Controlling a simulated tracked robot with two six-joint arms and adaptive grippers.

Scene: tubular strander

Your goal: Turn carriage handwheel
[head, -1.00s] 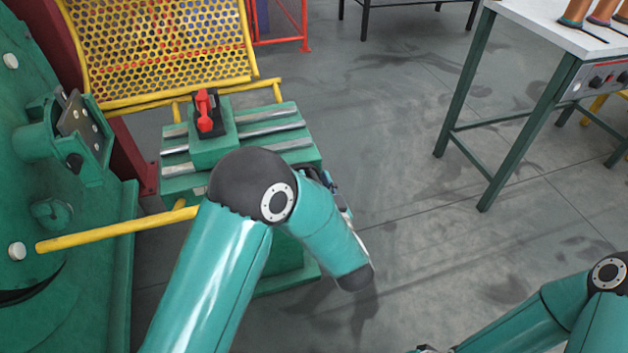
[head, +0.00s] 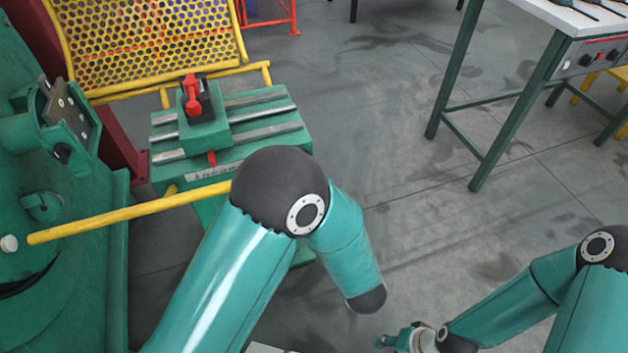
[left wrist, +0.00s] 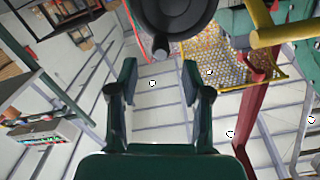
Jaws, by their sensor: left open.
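In the left wrist view a dark round handwheel (left wrist: 178,14) is cut off by the top edge. A short dark handle (left wrist: 160,46) sticks out from its rim. My left gripper (left wrist: 158,72) is open and empty; the handle shows just above the gap between its fingers, and I see no contact. In the head view the handwheel and my left gripper are hidden behind my left arm. The green carriage (head: 205,132) with a red lever (head: 192,95) stands beyond that arm. My right gripper (head: 402,340) is partly in view at the bottom edge, its fingers unclear.
A yellow mesh guard (head: 150,45) stands behind the carriage. A yellow bar (head: 130,212) runs from the green machine (head: 90,230) at left towards my left arm. A table with green legs (head: 507,105) stands at right. The floor between is clear.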

